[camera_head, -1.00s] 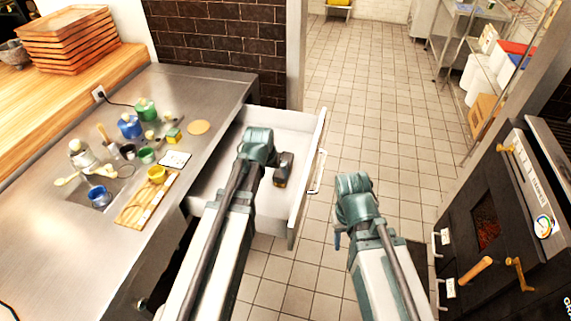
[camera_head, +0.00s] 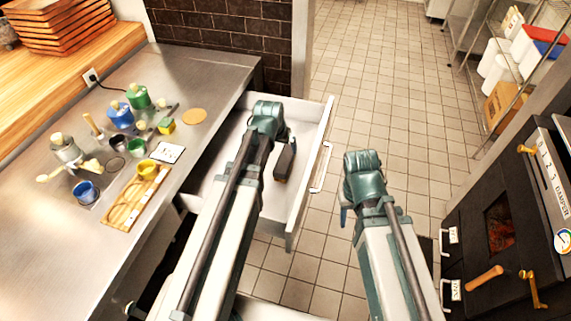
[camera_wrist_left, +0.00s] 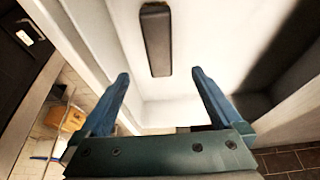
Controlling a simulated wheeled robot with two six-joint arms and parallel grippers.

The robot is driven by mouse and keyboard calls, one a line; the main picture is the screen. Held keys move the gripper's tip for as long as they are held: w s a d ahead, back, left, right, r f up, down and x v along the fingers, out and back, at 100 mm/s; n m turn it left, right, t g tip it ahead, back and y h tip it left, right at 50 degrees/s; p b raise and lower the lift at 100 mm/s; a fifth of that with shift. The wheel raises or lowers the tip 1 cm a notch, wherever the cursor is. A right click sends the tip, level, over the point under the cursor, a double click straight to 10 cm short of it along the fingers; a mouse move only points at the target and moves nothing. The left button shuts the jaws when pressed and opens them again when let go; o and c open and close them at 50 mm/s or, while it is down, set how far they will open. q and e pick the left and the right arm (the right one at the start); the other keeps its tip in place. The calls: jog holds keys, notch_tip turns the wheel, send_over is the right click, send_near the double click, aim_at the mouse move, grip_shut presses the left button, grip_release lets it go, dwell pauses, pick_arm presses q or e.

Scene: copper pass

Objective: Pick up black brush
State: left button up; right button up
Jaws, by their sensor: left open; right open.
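The black brush (camera_head: 285,160) lies in the open white drawer (camera_head: 309,178), to the right of my left wrist in the head view. In the left wrist view the brush (camera_wrist_left: 156,40) is a long dark bar on the pale drawer floor, beyond the fingertips. My left gripper (camera_wrist_left: 160,82) is open and empty, its two blue fingers spread with the brush ahead between their lines. In the head view my left gripper (camera_head: 268,118) is over the drawer, its fingers hidden by the wrist. My right gripper (camera_head: 360,175) is open, right of the drawer above the tiled floor.
The steel counter (camera_head: 60,240) left of the drawer holds paint pots, a wooden palette (camera_head: 125,212) and a yellow block (camera_head: 166,126). The drawer's front panel and handle (camera_head: 321,168) stand between my arms. A black oven (camera_head: 475,235) stands at the right. The floor between is clear.

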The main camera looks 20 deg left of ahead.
aim_at(285, 158)
pick_arm(q)
jog(key=b+x, duration=0.6)
jog(key=x, duration=0.1)
jog(key=shift+w+f, duration=0.1)
jog(key=shift+f, duration=0.1)
pick_arm(e)
notch_tip(285, 158, down, 7)
pick_arm(q)
jog(key=b+x, duration=0.5)
jog(key=shift+f, duration=0.2)
pick_arm(e)
notch_tip(285, 158, down, 5)
jog(key=shift+r, duration=0.15)
pick_arm(q)
jog(key=shift+r, duration=0.1)
grip_shut()
jog(key=shift+r, duration=0.1)
pick_arm(e)
jog(key=shift+r, duration=0.15)
pick_arm(q)
notch_tip(285, 158, up, 10)
jog(key=p, duration=1)
pick_arm(e)
notch_tip(285, 158, up, 10)
